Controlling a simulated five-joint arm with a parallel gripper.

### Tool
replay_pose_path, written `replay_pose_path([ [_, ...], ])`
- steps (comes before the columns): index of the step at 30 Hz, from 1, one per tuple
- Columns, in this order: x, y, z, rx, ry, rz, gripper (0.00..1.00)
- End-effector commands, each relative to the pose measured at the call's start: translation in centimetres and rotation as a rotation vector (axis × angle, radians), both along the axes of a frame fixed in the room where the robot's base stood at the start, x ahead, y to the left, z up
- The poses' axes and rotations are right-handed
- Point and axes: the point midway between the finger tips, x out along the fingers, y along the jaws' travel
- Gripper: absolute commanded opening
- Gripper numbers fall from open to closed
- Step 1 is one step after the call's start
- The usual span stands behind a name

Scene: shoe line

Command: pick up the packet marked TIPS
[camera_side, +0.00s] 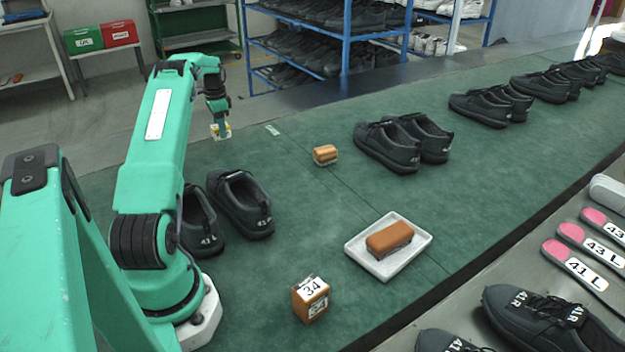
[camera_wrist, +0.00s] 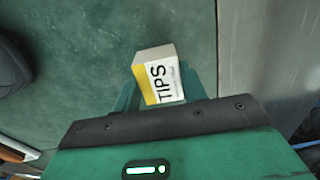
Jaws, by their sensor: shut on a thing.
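The packet marked TIPS (camera_wrist: 160,80) is a small white box with a yellow band, seen in the wrist view between my gripper's fingers. My gripper (camera_side: 221,131) is shut on it. In the side view the packet (camera_side: 226,134) shows as a small yellow and white piece at the end of my arm, above the green bench near its far edge. The lower parts of my fingers are partly hidden behind the packet and the gripper body in the wrist view.
Pairs of dark shoes (camera_side: 240,205) stand along the green bench (camera_side: 300,200). A brush (camera_side: 390,237) lies in a white tray (camera_side: 362,262).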

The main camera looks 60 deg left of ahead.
Motion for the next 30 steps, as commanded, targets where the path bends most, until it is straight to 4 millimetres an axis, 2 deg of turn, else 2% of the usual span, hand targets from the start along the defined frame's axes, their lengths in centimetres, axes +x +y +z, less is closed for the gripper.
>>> replay_pose_path([
  [5,1.1,-1.8,1.4,0.002,-0.001,-0.002,0.17],
  [18,4.7,-8.0,5.6,0.002,-0.001,-0.003,0.17],
  [24,5.6,-9.6,6.6,0.001,-0.001,-0.002,0.17],
  [30,5.8,-10.1,6.9,0.000,0.000,0.001,0.17],
])
